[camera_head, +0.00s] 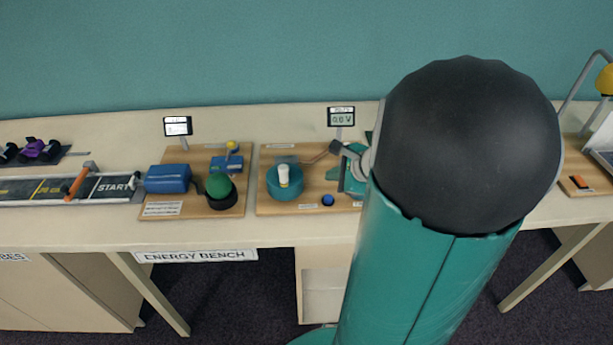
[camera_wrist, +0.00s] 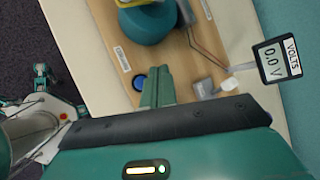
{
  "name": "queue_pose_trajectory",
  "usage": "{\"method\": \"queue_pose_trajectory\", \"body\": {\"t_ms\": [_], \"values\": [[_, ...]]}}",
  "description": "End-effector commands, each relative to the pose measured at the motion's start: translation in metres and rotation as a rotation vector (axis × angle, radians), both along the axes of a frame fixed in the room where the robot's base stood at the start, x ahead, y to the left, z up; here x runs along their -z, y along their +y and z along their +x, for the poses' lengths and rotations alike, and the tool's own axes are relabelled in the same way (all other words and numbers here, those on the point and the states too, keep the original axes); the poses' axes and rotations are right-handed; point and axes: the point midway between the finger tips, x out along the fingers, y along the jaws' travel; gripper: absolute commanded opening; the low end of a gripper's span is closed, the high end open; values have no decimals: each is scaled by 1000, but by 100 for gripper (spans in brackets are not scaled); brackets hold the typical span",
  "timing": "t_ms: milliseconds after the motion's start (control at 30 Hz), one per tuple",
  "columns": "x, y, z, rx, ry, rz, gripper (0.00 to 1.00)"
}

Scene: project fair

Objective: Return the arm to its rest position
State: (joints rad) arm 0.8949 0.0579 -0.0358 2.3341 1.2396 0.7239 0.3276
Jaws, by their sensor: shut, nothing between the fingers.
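My gripper (camera_wrist: 157,78) is shut with nothing in it, its teal fingers together over the wooden board (camera_wrist: 115,48) in the wrist view. The fingertips appear beside a blue button (camera_wrist: 139,83); I cannot tell whether they touch the board. In the head view my gripper (camera_head: 347,184) shows only in part, at the right end of the same board (camera_head: 275,209), with the blue button (camera_head: 327,200) to its left. My large teal and black arm link hides the rest of it and the bench behind.
A teal drum with a white top (camera_head: 284,181) stands close left on that board. A meter (camera_head: 341,117) reading 0.0 V rises behind it. A track (camera_head: 50,190) lies beyond.

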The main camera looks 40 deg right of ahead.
Motion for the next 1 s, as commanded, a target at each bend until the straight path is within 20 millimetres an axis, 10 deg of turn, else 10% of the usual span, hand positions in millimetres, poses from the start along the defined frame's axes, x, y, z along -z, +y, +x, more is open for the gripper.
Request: {"method": "queue_pose_trajectory", "body": {"t_ms": [333,700,1000], "values": [[-9,21,5,-92,4,-47,0],[-74,196,-14,-996,38,-602,0],[-111,267,-77,-1623,45,-1183,0]]}}
